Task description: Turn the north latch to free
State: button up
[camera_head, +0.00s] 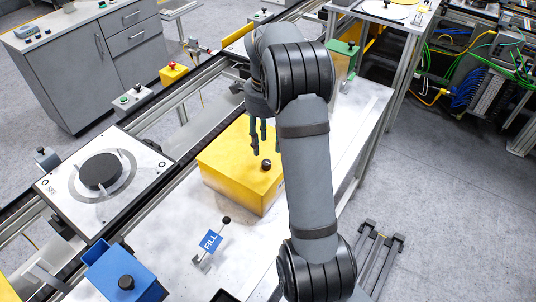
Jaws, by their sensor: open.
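My gripper (265,146) points down over the yellow box (228,168), its dark fingers apart and nothing seen between them. A small black knob (266,164) sits on top of this box, just below the fingertips; the fingers look apart from it. No part is readably marked as the north latch, so I cannot tell which it is. A blue box (118,275) with a black knob (126,282) stands at the lower left. A green box (343,50) with a dark knob is at the back, partly behind my arm.
A pallet plate (130,195) with a black disc (100,171) lies on the conveyor at left. A blue FILL tag (211,240) stands beside a black-tipped lever (226,220) on the white table. A grey cabinet (90,60) is at back left. The front table surface is partly clear.

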aim_at(266, 162)
notch_tip(266, 162, down, 8)
jog(key=shift+r+p, duration=0.2)
jog(key=shift+p, duration=0.6)
jog(key=shift+c, duration=0.7)
grip_shut()
